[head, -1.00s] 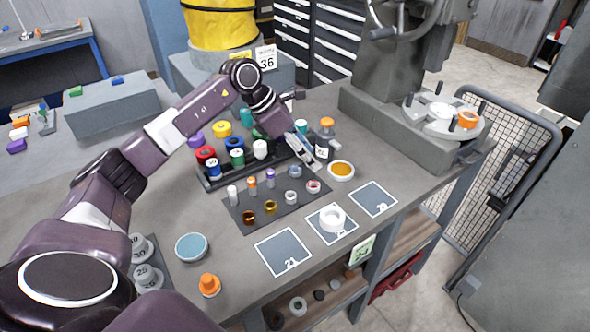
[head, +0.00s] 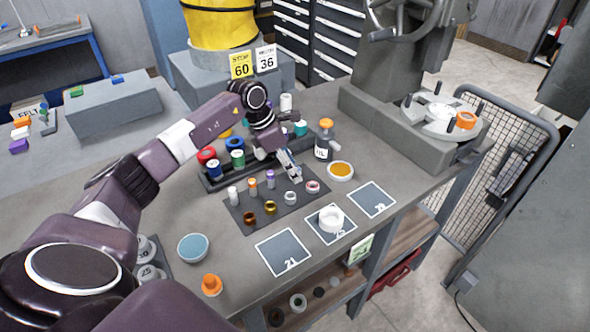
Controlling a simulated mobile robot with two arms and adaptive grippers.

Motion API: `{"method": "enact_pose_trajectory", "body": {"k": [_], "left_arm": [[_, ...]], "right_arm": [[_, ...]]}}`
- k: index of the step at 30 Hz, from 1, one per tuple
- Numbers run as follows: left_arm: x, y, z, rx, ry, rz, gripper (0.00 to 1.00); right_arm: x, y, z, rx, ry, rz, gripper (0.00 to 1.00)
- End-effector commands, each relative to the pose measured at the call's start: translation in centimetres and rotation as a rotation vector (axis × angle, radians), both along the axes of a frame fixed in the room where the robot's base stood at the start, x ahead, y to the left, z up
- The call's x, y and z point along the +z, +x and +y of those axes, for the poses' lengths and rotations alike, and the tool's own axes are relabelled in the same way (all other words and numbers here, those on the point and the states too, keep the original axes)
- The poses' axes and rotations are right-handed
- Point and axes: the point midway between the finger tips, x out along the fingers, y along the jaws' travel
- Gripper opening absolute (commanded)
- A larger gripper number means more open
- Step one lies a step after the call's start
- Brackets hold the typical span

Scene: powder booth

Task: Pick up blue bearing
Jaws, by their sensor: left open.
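My left gripper (head: 294,176) is open, pointing down over the back right part of the dark mat (head: 285,217). A small bearing with a bluish face stood at that place in the earlier frame; now my gripper covers it, so I cannot tell whether the fingers are around it or above it. Close in front on the mat are a pale bearing (head: 290,198) and a bearing with a reddish face (head: 312,187). My right gripper is not in view.
The mat also holds a copper bushing (head: 249,218), a gold bushing (head: 270,208) and small upright cylinders. A rack (head: 212,183) of coloured pieces stands behind. A dark bottle (head: 324,147) and an amber dish (head: 340,171) are close on the right.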

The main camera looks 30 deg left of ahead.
Motion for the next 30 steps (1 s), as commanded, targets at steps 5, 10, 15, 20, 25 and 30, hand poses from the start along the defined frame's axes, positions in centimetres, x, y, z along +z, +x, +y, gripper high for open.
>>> {"method": "enact_pose_trajectory", "body": {"k": [5, 10, 15, 20, 25, 30], "left_arm": [[0.0, 0.0, 0.0, 0.000, 0.000, 0.000, 0.40], [0.0, 0.0, 0.0, 0.000, 0.000, 0.000, 0.21], [0.0, 0.0, 0.0, 0.000, -0.001, -0.001, 0.03], [0.1, 0.0, 0.0, 0.000, 0.000, -0.001, 0.00], [0.3, 0.1, 0.0, 0.000, -0.001, -0.002, 0.00], [1.6, 0.1, 0.0, 0.001, 0.000, -0.004, 0.00]], "right_arm": [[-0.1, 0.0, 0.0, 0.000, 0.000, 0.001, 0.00], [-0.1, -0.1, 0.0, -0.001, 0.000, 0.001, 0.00], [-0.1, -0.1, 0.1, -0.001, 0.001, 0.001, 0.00], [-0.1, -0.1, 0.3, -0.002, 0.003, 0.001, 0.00], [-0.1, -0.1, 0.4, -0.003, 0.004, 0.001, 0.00], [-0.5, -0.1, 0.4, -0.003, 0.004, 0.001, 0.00]]}}
